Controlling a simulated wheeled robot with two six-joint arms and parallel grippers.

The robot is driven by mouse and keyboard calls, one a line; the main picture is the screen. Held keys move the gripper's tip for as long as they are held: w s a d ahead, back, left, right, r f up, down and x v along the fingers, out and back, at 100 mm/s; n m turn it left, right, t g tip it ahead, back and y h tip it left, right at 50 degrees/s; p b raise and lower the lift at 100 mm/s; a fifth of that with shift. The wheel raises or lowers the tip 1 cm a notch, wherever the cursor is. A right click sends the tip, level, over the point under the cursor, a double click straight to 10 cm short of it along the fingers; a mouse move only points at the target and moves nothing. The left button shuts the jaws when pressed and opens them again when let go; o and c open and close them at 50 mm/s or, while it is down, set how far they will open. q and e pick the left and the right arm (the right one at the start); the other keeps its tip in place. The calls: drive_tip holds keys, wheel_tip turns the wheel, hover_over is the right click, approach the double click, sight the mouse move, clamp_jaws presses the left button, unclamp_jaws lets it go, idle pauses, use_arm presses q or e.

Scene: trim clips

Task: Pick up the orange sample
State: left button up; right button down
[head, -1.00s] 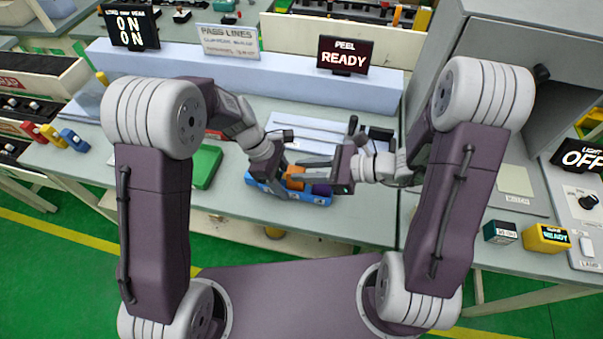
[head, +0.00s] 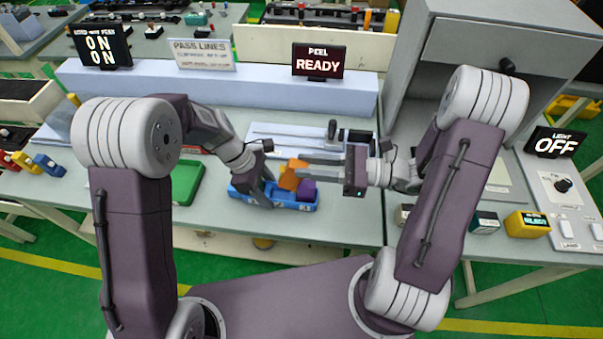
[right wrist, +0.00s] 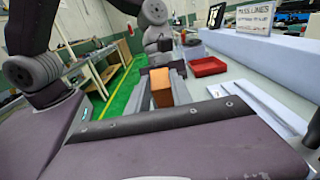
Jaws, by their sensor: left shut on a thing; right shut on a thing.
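The orange sample (head: 290,177) is an orange block at the blue tray (head: 299,206). My right gripper (head: 298,169) reaches in from the right and is shut on it, holding it up at the tray, above the level of the purple block (head: 307,191) beside it. Whether its lower end is clear of the tray is hidden. The right wrist view shows the orange sample (right wrist: 161,88) upright between the two fingers. My left gripper (head: 263,197) points down at the left part of the tray and is shut on it, its fingers partly covering the tray's front wall.
A green tray (head: 187,185) lies left of the blue tray. A long pale ledge (head: 250,92) with a "PEEL READY" sign (head: 319,60) runs behind. A grey cabinet (head: 470,60) stands at the right, with small dark and yellow boxes (head: 527,224) before it.

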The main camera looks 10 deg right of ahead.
drive_tip(key=s+d+r+h, duration=0.2)
drive_tip(key=s+d+r, duration=0.1)
drive_tip(key=d, duration=0.7)
drive_tip(key=s+d+r+g+h, duration=0.1)
drive_tip(key=s+d+r+h, duration=0.1)
drive_tip(key=d, duration=0.9)
drive_tip(key=shift+s+d+r, duration=0.3)
drive_tip(key=shift+s+r, duration=0.45)
drive_tip(key=shift+s, duration=0.4)
use_arm(q)
drive_tip(key=o, duration=1.5)
drive_tip(key=shift+c, duration=0.2)
use_arm(e)
drive_tip(key=shift+a, duration=0.1)
use_arm(q)
drive_tip(key=v, duration=1.2)
drive_tip(key=shift+w, duration=0.1)
